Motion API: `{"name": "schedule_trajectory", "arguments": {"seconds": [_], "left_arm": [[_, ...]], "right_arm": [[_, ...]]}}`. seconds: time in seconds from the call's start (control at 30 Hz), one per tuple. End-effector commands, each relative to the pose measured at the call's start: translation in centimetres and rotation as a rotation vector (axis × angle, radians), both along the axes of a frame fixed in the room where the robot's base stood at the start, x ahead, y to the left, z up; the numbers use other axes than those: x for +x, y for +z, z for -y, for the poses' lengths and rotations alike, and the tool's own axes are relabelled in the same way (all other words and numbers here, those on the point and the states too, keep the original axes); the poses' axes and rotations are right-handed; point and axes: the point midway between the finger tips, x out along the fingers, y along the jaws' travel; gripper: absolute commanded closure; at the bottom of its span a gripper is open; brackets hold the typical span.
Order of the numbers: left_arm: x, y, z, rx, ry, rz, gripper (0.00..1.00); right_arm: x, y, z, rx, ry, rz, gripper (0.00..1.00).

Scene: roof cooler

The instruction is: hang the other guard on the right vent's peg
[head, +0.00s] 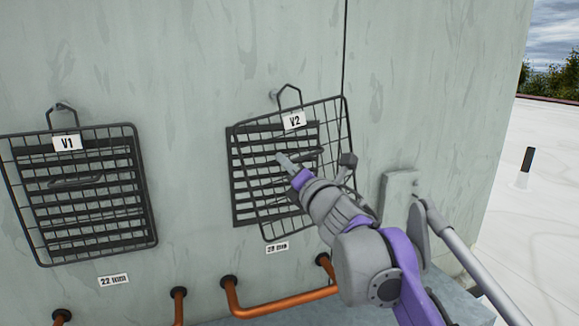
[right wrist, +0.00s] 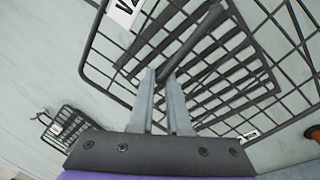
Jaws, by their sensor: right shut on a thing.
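The V2 guard (head: 335,130), a dark wire grid with a white V2 tag, is tilted in front of the right vent (head: 240,190) and shifted to its right. My right gripper (head: 285,161) is shut on the bar handle of this guard, and the fingers also show in the right wrist view (right wrist: 174,90). The guard's top loop (head: 290,90) is just right of the right vent's peg (head: 273,96); I cannot tell whether the peg is inside it. The V1 guard (head: 140,185) hangs by its loop on the left peg (head: 60,106). My left gripper is out of view.
Copper pipes (head: 285,302) come out of the wall below the vents. A grey box (head: 399,188) is on the wall at right, close to my right arm. Labels sit under both vents. White roof (head: 545,225) lies open beyond the wall's edge.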

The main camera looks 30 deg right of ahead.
Motion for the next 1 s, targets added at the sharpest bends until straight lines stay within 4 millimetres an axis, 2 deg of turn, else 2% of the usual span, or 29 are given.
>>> {"name": "schedule_trajectory", "arguments": {"seconds": [1.0], "left_arm": [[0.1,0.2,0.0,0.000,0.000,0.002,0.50]], "right_arm": [[5.6,-0.5,1.3,0.000,0.001,0.001,1.00]]}}
